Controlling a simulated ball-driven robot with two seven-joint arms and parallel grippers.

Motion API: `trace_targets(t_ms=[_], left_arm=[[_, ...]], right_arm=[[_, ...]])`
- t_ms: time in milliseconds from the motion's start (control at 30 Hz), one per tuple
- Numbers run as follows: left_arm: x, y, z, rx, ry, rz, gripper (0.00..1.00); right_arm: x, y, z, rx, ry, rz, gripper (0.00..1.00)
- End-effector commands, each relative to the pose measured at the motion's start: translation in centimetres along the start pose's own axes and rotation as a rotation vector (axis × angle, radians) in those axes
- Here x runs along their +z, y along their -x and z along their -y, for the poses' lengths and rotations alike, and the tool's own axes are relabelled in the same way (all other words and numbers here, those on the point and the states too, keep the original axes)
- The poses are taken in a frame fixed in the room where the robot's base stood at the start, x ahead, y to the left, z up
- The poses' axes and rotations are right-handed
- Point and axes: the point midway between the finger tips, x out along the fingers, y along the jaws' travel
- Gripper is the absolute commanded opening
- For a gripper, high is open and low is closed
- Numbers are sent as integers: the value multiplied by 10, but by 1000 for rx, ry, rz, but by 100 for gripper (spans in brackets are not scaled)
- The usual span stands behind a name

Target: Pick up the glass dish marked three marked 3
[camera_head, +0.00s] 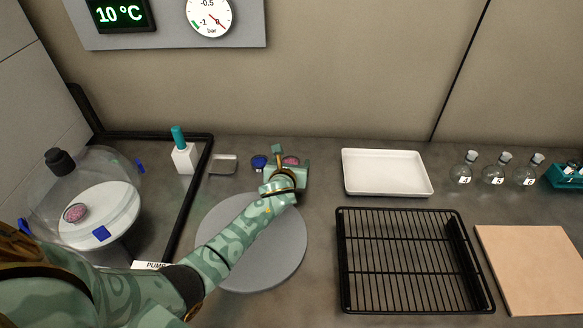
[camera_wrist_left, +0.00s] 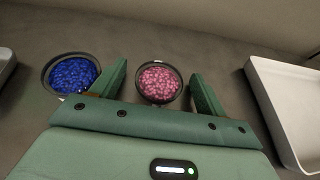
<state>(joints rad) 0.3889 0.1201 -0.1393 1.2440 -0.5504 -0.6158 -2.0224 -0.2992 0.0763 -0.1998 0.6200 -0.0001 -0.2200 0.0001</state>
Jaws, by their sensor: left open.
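A small round dish of pink grains (camera_wrist_left: 160,82) stands on the bench between the two fingers of my left gripper (camera_wrist_left: 158,72). The fingers are open, with a gap on each side of the dish. A dish of blue grains (camera_wrist_left: 71,75) stands just left of the left finger. In the head view the blue dish (camera_head: 259,162) shows left of the gripper (camera_head: 291,162), and the pink dish (camera_head: 291,161) is partly hidden by it. I cannot read a number on either dish. My right gripper is not in view.
A white tray (camera_head: 386,189) lies to the right, with a black wire rack (camera_head: 410,262) in front. Stoppered flasks (camera_head: 495,175) stand farther right. A grey disc (camera_head: 275,270) lies under my left arm. A glass vessel (camera_head: 52,185) with another pink dish (camera_head: 75,213) is at left.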

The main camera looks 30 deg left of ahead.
Motion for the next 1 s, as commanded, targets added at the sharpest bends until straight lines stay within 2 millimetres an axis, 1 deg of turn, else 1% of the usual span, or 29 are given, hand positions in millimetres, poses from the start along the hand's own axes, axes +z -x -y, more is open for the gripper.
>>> trace_targets(t_ms=[100, 167, 200, 267, 300, 533, 667, 767, 867, 967, 1000], left_arm=[[1, 1, 0, 0, 0, 1, 74], [1, 1, 0, 0, 0, 1, 57], [1, 1, 0, 0, 0, 1, 46], [1, 1, 0, 0, 0, 1, 30], [1, 1, 0, 0, 0, 0, 26], [1, 1, 0, 0, 0, 0, 26], [6, 3, 0, 1, -1, 2, 26], [17, 7, -1, 1, -1, 4, 26], [36, 15, 0, 0, 0, 6, 26], [50, 32, 13, -3, 1, 6, 26], [57, 41, 18, -3, 2, 5, 26]], right_arm=[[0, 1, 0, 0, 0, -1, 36], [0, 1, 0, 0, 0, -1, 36], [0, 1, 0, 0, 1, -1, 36], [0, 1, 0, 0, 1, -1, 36], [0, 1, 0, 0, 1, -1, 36], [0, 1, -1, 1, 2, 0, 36], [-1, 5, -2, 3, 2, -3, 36], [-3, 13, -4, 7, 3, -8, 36], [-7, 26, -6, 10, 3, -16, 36], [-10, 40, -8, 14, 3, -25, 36], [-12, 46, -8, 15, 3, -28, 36]])
